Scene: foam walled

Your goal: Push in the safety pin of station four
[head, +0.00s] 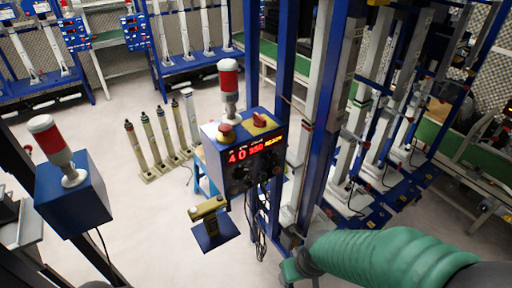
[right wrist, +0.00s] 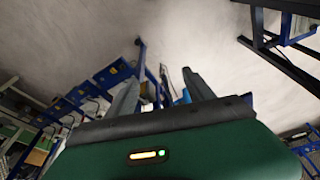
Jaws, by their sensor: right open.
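A blue control box (head: 243,160) stands near the middle of the head view, with a lit red display that starts with a 4. A red and white lamp (head: 229,88) stands on top, beside a red button (head: 225,131). I cannot make out the safety pin for certain. My right arm comes in from the lower right, and its gripper (head: 292,268) is low beside the station's post (head: 322,120), right of and below the box. In the right wrist view the two grey fingers of the right gripper (right wrist: 162,82) are apart, with nothing held between them. My left gripper is not in view.
A small olive block on a blue plate (head: 212,232) sits below the box. Several slim posts (head: 160,143) stand on the floor behind. Another blue box with a lamp (head: 72,195) is at left. Blue frames (head: 375,190) crowd the right. Pale floor (head: 150,235) is open at left centre.

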